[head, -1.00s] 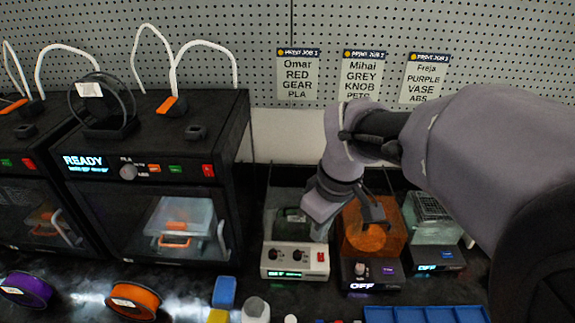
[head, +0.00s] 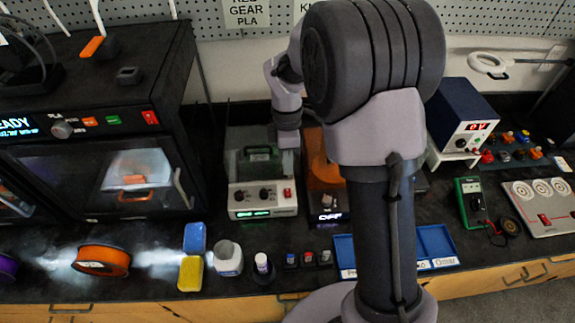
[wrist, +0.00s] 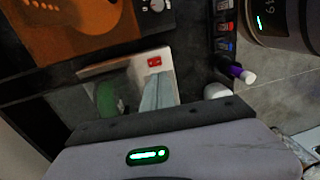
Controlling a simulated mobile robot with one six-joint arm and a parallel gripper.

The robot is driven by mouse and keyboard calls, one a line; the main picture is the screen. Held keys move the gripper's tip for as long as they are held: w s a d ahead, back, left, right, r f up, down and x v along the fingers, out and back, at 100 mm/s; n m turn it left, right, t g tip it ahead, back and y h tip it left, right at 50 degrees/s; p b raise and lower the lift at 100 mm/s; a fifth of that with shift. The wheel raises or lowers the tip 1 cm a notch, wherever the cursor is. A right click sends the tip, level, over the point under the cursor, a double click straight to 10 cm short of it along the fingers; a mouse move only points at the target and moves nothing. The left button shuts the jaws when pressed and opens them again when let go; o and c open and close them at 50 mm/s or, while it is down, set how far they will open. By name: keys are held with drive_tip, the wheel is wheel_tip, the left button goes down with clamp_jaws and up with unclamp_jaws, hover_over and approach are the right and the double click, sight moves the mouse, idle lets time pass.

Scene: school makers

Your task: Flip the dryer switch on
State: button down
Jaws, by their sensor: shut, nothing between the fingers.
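No readable label names the dryer. A box with a white front panel (head: 262,200) has two dark knobs, a lit green display and a red switch (head: 287,194); the switch also shows in the wrist view (wrist: 154,62). A green object (head: 258,158) sits behind the panel. An orange-lidded box (head: 323,178), its display reading OFF, stands to its right, partly behind my arm. My gripper (head: 288,139) is shut and empty, over the right rear of the white-panelled box. In the wrist view its pale fingers (wrist: 158,92) are below the red switch, contact unclear.
A black printer (head: 95,150) stands left. Blue and yellow blocks (head: 190,273), a white jar (head: 228,258) and small bottles lie in front. A blue tray (head: 436,241) is partly behind my arm. A blue power supply (head: 462,115) and green meter (head: 470,201) are at right.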

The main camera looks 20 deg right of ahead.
sight(288, 192)
drive_tip(key=f+b, duration=0.1)
drive_tip(key=f, duration=0.2)
drive_tip(key=f+b, duration=0.1)
drive_tip(key=f, duration=0.2)
drive_tip(key=s+f+b, duration=0.1)
drive_tip(key=f+b, duration=0.1)
drive_tip(key=f, duration=0.1)
drive_tip(key=shift+s+a+f, duration=0.1)
drive_tip(key=shift+f, duration=0.25)
drive_tip(key=shift+s+f, duration=0.25)
drive_tip(key=shift+f, duration=0.05)
drive_tip(key=shift+p, duration=0.3)
drive_tip(key=shift+w+r+p, duration=0.2)
drive_tip(key=shift+w+p, duration=0.25)
drive_tip(key=shift+w, duration=0.05)
drive_tip(key=shift+w+f, duration=0.15)
drive_tip(key=shift+w, duration=0.2)
wheel_tip(288, 192, up, 18)
drive_tip(key=w+p, duration=0.2)
drive_tip(key=p, duration=0.5)
drive_tip(key=shift+d+f, duration=0.2)
drive_tip(key=shift+d, duration=0.15)
